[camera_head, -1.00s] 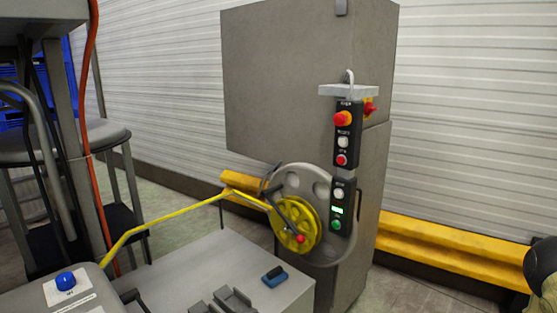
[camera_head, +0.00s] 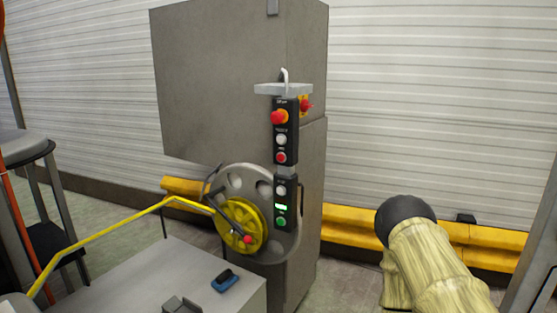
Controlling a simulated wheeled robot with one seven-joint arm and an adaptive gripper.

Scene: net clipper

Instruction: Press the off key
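A narrow black control panel (camera_head: 292,130) runs down the front edge of a grey machine cabinet. A lower panel section has another white button (camera_head: 281,190), a small lit green display (camera_head: 281,207) and a green button (camera_head: 282,223). The labels are too small to read, so I cannot tell which is the off key. My gripper is not recognisable in view.
A yellow wheel (camera_head: 236,228) with a crank stands left of the panel, and a yellow bar reaches leftward from it. A grey table (camera_head: 185,262) holds a blue-black block (camera_head: 225,280). A pale yellow streaked form (camera_head: 430,258) with a dark round end is at lower right.

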